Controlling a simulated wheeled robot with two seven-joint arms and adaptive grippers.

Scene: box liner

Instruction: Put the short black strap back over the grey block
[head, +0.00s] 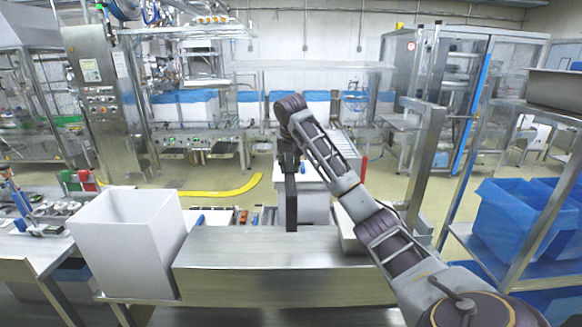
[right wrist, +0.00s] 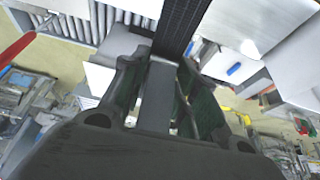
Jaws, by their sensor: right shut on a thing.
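The black strap (head: 291,203) hangs straight down from my right gripper (head: 289,166) in the head view, in front of a white box. Its lower end is just above or behind the steel ledge; I cannot tell which. In the right wrist view the strap (right wrist: 181,25) runs out past the fingers of my right gripper (right wrist: 165,58), which are shut on it. A grey strip shows between the fingers there; I cannot tell whether it is part of the strap. I cannot pick out the grey block for sure. My left gripper is not in view.
A steel ledge (head: 275,270) lies in front of me. An open white box (head: 120,245) stands at its left. Blue crates (head: 510,220) sit on a rack at the right, and a steel post (head: 424,165) stands beside my right arm. Machines fill the back.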

